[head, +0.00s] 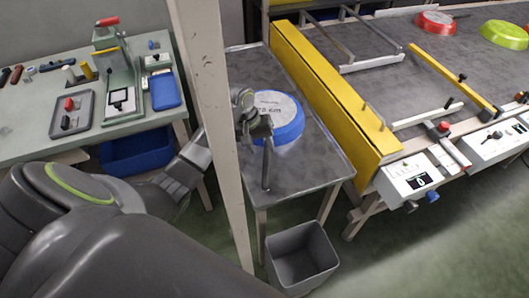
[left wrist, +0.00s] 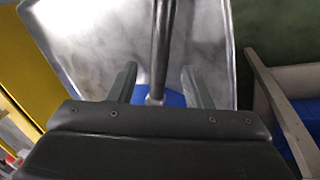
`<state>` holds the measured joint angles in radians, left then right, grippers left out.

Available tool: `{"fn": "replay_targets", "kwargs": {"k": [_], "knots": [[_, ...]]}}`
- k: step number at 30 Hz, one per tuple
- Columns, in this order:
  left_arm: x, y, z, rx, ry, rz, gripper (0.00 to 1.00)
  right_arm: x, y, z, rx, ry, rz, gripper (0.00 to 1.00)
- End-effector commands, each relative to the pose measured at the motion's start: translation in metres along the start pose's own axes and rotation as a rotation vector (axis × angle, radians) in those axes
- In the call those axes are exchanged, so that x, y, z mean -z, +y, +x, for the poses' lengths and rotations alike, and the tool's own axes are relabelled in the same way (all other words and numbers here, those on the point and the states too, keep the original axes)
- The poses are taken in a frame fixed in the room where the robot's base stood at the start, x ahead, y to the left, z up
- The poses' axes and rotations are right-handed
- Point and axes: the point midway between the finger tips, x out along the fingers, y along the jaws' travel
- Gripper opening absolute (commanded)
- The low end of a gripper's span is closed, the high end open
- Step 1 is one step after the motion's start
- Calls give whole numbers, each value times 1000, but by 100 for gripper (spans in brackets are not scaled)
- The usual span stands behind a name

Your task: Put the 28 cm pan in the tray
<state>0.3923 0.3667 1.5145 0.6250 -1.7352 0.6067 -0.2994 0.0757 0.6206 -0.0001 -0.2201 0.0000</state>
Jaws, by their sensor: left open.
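The blue-sided pan (head: 283,116) lies upside down on the grey metal table, its pale base up with inverted lettering that seems to read 28 cm. Its dark handle (head: 267,168) points toward the table's near edge. My left gripper (head: 260,128) is over the handle near the pan's rim. In the left wrist view the left gripper (left wrist: 158,80) is open, with the handle (left wrist: 161,45) between its fingers. A bit of the blue pan (left wrist: 172,98) shows below. My right gripper is not in view.
A pale post (head: 212,110) stands left of the metal table (head: 315,165). A yellow conveyor side (head: 325,90) is at right, with a red pan (head: 435,22) and a green pan (head: 505,34) beyond. A grey bin (head: 300,258) and blue crate (head: 135,152) stand lower.

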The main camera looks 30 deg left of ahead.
Motion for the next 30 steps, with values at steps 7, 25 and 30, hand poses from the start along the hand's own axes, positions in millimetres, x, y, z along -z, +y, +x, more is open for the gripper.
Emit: {"fn": "replay_targets", "kwargs": {"k": [7, 25, 30], "knots": [[1, 0, -51, 1, 4, 2, 45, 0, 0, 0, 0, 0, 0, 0], [0, 0, -73, -1, -1, -1, 45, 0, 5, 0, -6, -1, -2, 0], [0, 0, -73, -1, 0, -1, 45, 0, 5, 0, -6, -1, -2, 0]]}}
